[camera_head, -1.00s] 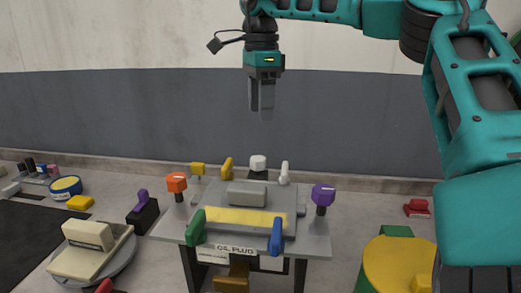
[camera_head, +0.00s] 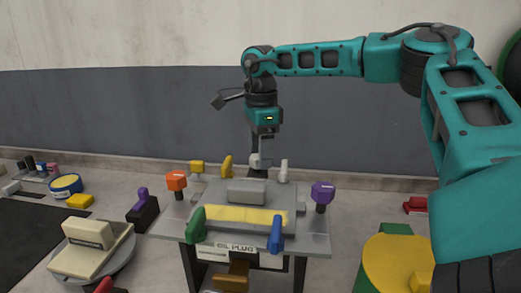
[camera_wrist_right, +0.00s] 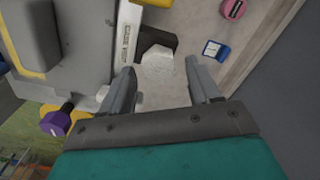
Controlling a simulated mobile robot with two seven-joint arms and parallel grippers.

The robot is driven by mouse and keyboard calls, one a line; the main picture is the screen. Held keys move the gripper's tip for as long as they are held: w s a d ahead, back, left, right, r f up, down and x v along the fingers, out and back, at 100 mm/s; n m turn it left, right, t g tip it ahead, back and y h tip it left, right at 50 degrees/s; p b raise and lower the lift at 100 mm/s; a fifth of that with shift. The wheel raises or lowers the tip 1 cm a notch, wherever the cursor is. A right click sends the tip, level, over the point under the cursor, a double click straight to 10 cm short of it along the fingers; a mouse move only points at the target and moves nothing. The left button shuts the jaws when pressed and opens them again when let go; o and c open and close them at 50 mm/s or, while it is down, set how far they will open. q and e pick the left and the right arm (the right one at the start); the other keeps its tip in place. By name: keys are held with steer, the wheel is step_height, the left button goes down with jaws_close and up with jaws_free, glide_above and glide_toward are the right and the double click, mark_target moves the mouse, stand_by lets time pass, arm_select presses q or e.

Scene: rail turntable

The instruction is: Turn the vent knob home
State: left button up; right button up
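A white, many-sided knob (camera_wrist_right: 158,60) stands on a dark bracket at the table's back edge; a pale labelled strip (camera_wrist_right: 127,38) runs beside it. I cannot read the label, so I cannot confirm that this is the vent knob. In the head view the white knob (camera_head: 254,161) is partly hidden by my right gripper (camera_head: 263,158). In the wrist view my right gripper (camera_wrist_right: 160,70) is open, its fingertips spread to either side of the knob; I cannot tell whether they touch it. My left gripper is not in view.
A white handle (camera_head: 283,172) stands close right of the gripper. A yellow-topped drum (camera_head: 395,265) is at right.

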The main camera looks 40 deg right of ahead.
steer(key=c, duration=1)
steer(key=shift+m, duration=0.3)
steer(key=m+b, duration=0.1)
steer(key=m, duration=0.1)
steer(key=shift+m+b, duration=0.3)
steer(key=shift+m, duration=0.1)
steer(key=m+b, duration=0.1)
steer(key=m, duration=0.3)
steer(key=shift+s+a, duration=0.15)
steer(key=m+b, duration=0.1)
steer(key=m, duration=0.4)
steer(key=shift+a+m, duration=0.15)
steer(key=shift+m, duration=0.25)
steer(key=shift+a+m+b, duration=0.15)
steer(key=shift+m+b, duration=0.4)
steer(key=shift+m, duration=1.25)
steer(key=shift+r, duration=0.1)
